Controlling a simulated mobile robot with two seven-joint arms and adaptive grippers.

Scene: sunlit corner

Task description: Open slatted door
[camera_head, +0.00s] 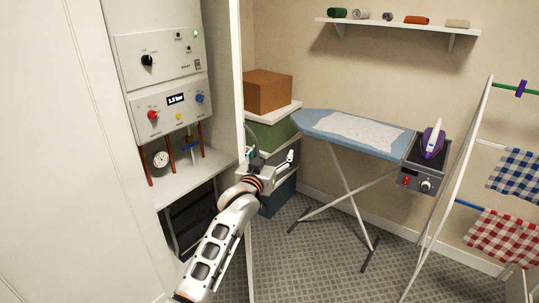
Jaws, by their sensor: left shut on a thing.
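The slatted door (227,75) shows as a tall, narrow white panel at the right side of the open cupboard. I see it nearly edge-on, so its slats cannot be made out. My left arm reaches in from the bottom, and my left gripper (251,156) is at the door's edge, about mid-height. It is shut on the door's edge or handle; the wrist covers the exact contact. The cupboard interior is exposed to the left of the door. My right gripper is not in view.
Inside the cupboard are a control unit (165,103) and a gauge (160,158). Stacked boxes (268,92) stand close behind the gripper. An ironing board (318,123) and drying rack (447,188) stand to the right. Patterned floor (310,265) is free in front.

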